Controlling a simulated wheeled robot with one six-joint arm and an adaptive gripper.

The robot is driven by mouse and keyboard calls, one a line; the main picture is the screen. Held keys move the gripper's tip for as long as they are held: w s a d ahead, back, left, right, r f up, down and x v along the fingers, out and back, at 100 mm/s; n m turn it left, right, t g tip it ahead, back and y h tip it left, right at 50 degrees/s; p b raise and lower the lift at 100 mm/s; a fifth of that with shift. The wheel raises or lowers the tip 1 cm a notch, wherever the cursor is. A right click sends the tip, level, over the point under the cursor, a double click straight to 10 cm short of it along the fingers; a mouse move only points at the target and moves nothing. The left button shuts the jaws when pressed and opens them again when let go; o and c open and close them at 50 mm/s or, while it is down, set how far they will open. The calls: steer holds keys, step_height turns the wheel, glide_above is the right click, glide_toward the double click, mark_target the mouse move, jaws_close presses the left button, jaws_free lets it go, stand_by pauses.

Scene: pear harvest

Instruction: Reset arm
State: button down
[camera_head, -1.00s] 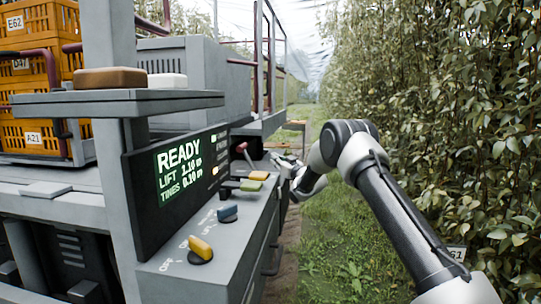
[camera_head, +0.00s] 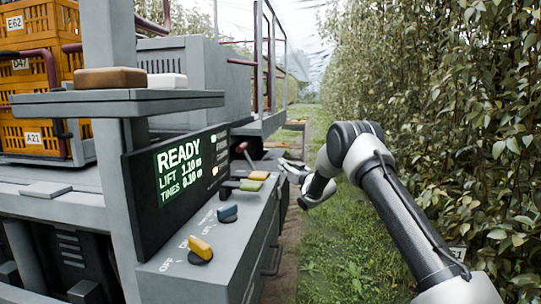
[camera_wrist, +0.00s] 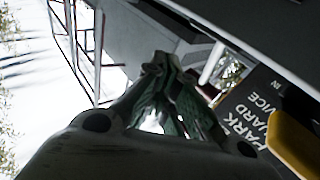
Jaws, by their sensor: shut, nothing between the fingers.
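My arm reaches up from the lower right in the head view and bends back toward the grey machine console (camera_head: 235,245). My gripper (camera_head: 286,164) is small there and partly hidden, just right of the console's far end. In the wrist view my gripper (camera_wrist: 165,68) shows with its dark fingers drawn together and nothing held. A gap to the console is hard to judge at the fingertips.
Orange crates (camera_head: 30,95) stand at left. Leafy pear trees (camera_head: 470,120) line the right. A grass lane (camera_head: 335,255) lies between.

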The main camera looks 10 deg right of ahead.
steer(key=shift+s+d+f, duration=0.3)
steer(key=shift+d+f, duration=0.35)
steer(key=shift+d, duration=0.15)
